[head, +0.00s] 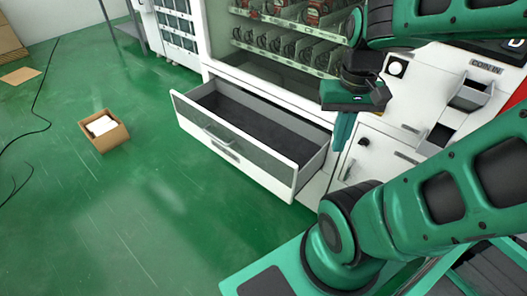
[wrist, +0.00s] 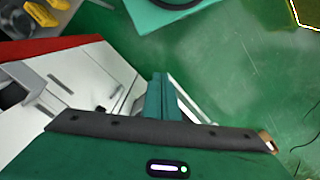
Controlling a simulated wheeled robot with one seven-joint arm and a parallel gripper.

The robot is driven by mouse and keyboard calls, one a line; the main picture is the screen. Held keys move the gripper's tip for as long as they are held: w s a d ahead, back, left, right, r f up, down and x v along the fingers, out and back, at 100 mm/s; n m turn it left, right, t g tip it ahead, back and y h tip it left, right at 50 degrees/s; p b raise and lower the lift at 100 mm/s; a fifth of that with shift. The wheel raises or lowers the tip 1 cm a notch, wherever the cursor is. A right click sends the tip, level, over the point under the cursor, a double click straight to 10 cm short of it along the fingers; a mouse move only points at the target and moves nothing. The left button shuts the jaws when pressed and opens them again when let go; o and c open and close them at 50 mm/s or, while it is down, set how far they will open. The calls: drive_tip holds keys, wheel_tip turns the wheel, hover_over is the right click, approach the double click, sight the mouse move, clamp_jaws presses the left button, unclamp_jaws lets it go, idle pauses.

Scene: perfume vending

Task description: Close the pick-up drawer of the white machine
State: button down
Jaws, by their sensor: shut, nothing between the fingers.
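The white machine's pick-up drawer (head: 238,150) is pulled well out in the head view, with a white rim, a grey front panel and a handle (head: 217,138). Its dark inside looks empty. The white machine (head: 365,150) stands behind it. My gripper (head: 342,143) is shut and empty, pointing down close to the machine front, just right of the drawer's right side. In the wrist view my gripper's fingers (wrist: 160,80) are together, and a thin pale edge, probably the drawer's, shows beside them. The rest of the drawer is hidden there by my gripper body.
A small open cardboard box (head: 103,130) with something white inside lies on the green floor at left. A dark cable runs along the far left. The floor before the drawer is clear. Coin and dispensing fittings (head: 468,95) project at right.

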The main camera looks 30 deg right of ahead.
drive_tip(key=w+f+n, duration=0.2)
drive_tip(key=w+n, duration=0.4)
drive_tip(key=n+t+h, duration=0.1)
drive_tip(key=n+h, duration=0.2)
drive_tip(key=n, duration=1.9)
approach(263, 152)
drive_tip(key=s+a+r, duration=0.3)
drive_tip(key=s+a, duration=0.1)
drive_tip(key=a, duration=0.1)
drive_tip(key=shift+w+d+f, duration=0.4)
drive_tip(key=shift+d+f, duration=0.6)
drive_tip(key=shift+f, duration=0.6)
drive_tip(key=shift+w+d+f, duration=0.4)
drive_tip(key=shift+d+f, duration=0.55)
drive_tip(key=shift+f, duration=0.65)
drive_tip(key=shift+w+d+f, duration=0.4)
drive_tip(key=shift+d+f, duration=0.6)
drive_tip(key=shift+f, duration=0.6)
